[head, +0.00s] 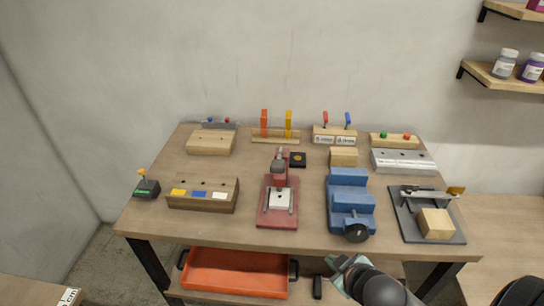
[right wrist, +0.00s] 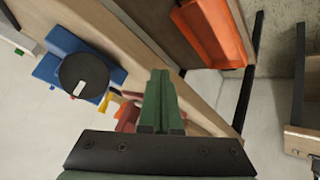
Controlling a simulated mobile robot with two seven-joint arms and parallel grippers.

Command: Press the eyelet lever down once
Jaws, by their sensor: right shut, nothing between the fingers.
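The red eyelet press (head: 278,209) stands in the middle of the workbench, with a pale plate on its base. Its grey-tipped lever (head: 281,155) sticks up and back at the top. My right gripper (head: 340,264) is in front of the bench's front edge, right of the press and apart from it. Its green fingers (right wrist: 160,85) are shut together and empty in the right wrist view. Part of the red press (right wrist: 127,114) shows behind the fingers there; its lever cannot be made out. My left gripper is not in view.
A blue vise (head: 350,192) with a black knob (right wrist: 83,75) stands right of the press. A wooden block with coloured labels (head: 203,205) stands left. A clamp fixture (head: 410,235) is at the right front. An orange tray (head: 235,290) sits below the bench top.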

